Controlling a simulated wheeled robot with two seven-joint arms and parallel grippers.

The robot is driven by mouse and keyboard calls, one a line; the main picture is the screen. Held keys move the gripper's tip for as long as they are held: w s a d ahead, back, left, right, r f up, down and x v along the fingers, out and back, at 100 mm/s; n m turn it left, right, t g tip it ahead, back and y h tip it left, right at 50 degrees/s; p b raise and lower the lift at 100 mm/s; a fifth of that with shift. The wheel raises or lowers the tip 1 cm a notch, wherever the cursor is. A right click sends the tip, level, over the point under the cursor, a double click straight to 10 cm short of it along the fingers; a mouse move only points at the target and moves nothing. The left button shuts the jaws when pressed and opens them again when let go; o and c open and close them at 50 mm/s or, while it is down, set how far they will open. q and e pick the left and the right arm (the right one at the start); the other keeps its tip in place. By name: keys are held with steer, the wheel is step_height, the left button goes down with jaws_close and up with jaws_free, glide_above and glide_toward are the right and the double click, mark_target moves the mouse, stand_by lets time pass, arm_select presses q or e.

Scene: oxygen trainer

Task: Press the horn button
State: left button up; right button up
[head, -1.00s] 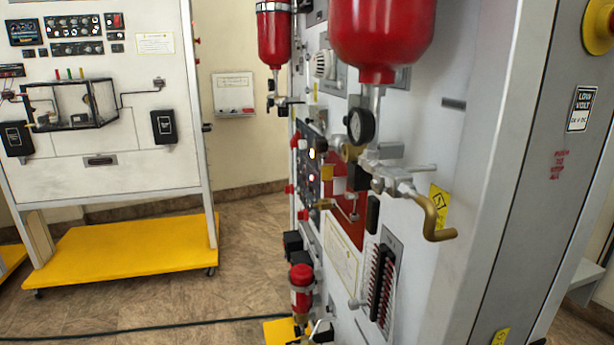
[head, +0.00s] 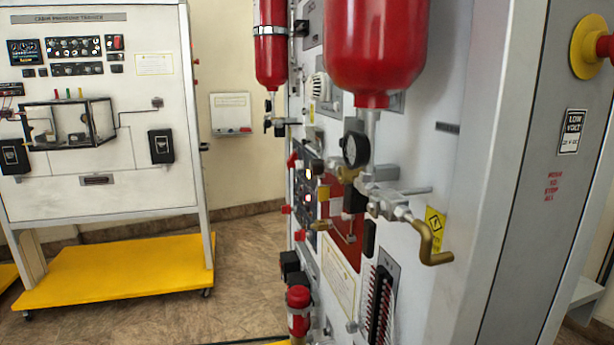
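No control that I can make out as the horn button shows clearly. A small control panel with lit indicators (head: 308,185) is on the trainer board (head: 415,245), seen at a steep slant and partly hidden behind fittings. A round, slotted, horn-like grille (head: 319,87) sits higher on the same board. A red button on a yellow round base (head: 590,45) is on the grey side panel at the upper right, cut by the picture edge. Neither of my grippers is in view.
Another trainer on a yellow base (head: 120,270) stands at the left. Open floor (head: 245,250) lies between them.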

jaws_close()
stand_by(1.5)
